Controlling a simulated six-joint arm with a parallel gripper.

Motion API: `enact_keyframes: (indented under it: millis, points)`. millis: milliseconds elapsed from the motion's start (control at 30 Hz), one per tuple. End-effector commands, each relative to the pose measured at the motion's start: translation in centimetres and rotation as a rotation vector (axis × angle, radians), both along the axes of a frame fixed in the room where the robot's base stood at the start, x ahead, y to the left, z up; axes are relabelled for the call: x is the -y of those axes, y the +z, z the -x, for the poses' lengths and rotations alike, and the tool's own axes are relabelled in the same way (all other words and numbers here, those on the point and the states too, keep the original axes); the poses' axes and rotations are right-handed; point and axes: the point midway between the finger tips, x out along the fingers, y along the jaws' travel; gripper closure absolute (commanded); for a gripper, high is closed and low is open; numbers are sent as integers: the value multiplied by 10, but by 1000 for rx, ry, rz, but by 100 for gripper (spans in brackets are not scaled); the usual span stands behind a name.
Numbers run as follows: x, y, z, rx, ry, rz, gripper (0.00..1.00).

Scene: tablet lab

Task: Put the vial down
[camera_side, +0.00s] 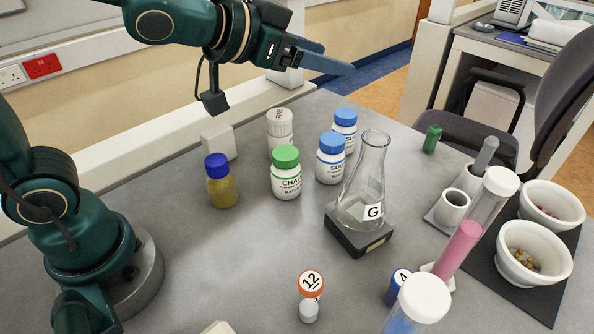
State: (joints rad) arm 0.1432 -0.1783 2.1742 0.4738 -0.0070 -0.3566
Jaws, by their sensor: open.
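A small vial (222,188) with yellow contents and a dark blue cap stands upright on the grey table, left of the bottles. My gripper (340,66) is high above the back of the table, pointing right, well apart from the vial. It is open, and I see nothing held in it. Its two fingers overlap in this view, so the gap between them is hidden.
A green-capped bottle (286,180), blue-capped bottles (330,170) and a white-capped bottle (280,135) stand mid-table. A flask (362,190) sits on a dark block (345,238). Orange-capped (311,284) and tall capped containers stand in front; white bowls (519,270) at right. Front left is mostly clear.

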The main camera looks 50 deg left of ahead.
Motion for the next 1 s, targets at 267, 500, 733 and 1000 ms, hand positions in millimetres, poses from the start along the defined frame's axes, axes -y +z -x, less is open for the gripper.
enact_keyframes:
  millis: [267, 500, 733, 1000]
  points:
    - [-52, -41, 90, -328, 212, -20, 31]
    - [-55, -64, 143, -508, 239, 4, 31]
    - [-49, -79, 180, -631, 228, 31, 31]
    - [-40, -75, 179, -680, 200, 34, 31]
